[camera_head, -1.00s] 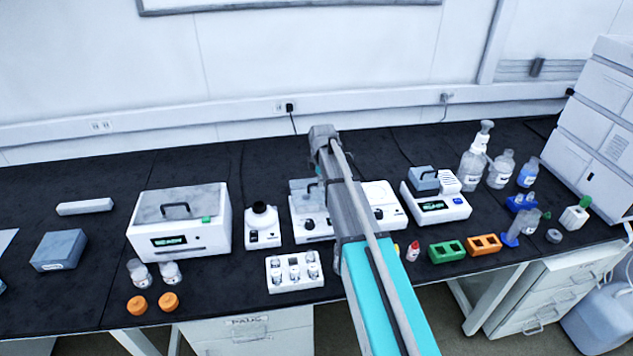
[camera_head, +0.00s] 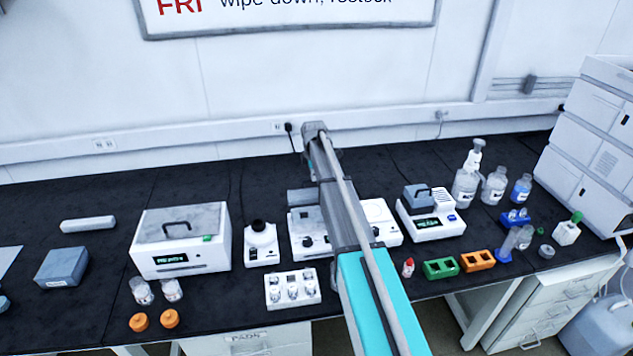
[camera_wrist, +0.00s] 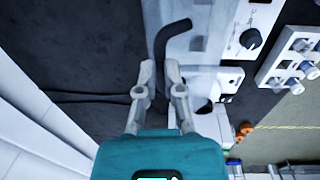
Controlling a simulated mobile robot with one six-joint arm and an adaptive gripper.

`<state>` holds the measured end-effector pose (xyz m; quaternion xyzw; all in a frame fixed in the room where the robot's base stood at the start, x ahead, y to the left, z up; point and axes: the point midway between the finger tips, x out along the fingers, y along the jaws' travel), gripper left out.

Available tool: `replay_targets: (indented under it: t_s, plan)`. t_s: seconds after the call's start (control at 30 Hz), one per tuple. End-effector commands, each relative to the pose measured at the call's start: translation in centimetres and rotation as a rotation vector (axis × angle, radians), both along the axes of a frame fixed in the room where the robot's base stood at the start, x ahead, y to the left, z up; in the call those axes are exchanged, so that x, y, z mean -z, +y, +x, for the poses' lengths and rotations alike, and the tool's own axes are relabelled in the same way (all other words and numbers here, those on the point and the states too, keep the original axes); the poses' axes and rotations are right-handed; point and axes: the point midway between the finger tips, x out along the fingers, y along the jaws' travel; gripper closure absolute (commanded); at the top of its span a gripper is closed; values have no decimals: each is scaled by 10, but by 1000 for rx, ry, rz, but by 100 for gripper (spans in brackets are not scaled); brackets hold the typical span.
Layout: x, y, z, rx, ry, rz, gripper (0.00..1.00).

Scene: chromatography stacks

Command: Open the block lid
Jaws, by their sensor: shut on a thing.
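The block lid is a grey lid with a black curved handle (camera_wrist: 168,38). In the wrist view its pale grey panel (camera_wrist: 207,30) lies just right of the handle. My gripper (camera_wrist: 160,70) is shut on this handle, which passes between its two fingers. In the head view the lid (camera_head: 300,196) shows as a grey strip above the back of a white instrument (camera_head: 305,240) with knobs on its front. It looks raised, but its exact angle is unclear. My arm covers the lid's right part and the middle of the instrument, and hides the fingers.
A white bath with a handled lid (camera_head: 180,242) and a small dark-topped device (camera_head: 260,246) stand to the left. A white vial rack (camera_head: 293,289) sits in front. A display unit with a grey handled cover (camera_head: 418,198) stands to the right. The wall is close behind.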

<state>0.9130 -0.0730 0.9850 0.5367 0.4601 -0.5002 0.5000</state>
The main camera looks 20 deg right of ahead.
Motion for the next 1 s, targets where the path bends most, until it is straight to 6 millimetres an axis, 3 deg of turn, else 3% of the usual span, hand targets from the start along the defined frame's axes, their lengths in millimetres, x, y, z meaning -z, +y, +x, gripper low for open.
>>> replay_targets:
  t_s: [0.1,0.53,0.8,1.0]
  plan:
    - [4,0,19,0,1,4,100]
    - [23,-5,60,1,9,5,99]
    - [19,-6,58,2,6,3,50]
    - [18,-7,59,2,5,2,50]
